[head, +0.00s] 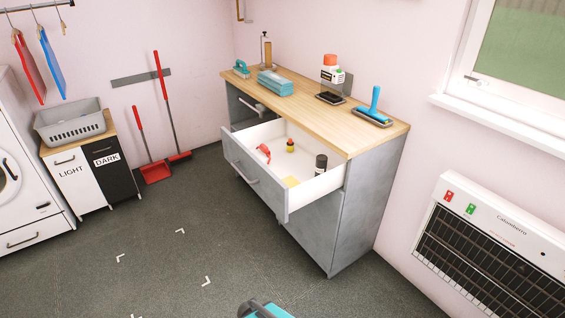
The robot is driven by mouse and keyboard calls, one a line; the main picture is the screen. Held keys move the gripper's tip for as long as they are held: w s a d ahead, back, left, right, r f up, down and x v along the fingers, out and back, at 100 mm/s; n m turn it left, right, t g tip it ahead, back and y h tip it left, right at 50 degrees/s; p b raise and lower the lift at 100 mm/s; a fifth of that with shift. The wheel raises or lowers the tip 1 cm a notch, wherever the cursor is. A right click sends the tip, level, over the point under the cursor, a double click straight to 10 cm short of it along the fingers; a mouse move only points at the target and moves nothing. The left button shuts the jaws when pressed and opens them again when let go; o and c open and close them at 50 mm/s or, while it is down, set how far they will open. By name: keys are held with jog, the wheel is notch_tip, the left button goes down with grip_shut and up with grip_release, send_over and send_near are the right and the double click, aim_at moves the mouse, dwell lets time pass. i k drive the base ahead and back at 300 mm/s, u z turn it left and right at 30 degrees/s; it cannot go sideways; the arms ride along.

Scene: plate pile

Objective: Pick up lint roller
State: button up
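A bright blue tool (375,101) with an upright handle stands at the right end of the wooden countertop (310,107). Its wide head rests on a flat dark piece. It looks most like the lint roller, but I cannot be sure at this size. No part of my gripper can be made out. A teal and dark grey shape (264,309) is cut off at the bottom edge, and I cannot tell what it is.
A drawer (243,170) stands open below the countertop, holding a red item (264,152) and small bottles. A white and orange bottle (330,69) and a teal box (275,83) are on top. A heater (495,245) is at right.

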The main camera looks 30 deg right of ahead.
aim_at(266, 160)
jog(key=z, duration=0.6)
jog(key=k, duration=0.95)
jog(key=u, duration=0.05)
jog(key=i, duration=0.9)
jog(key=u, duration=0.05)
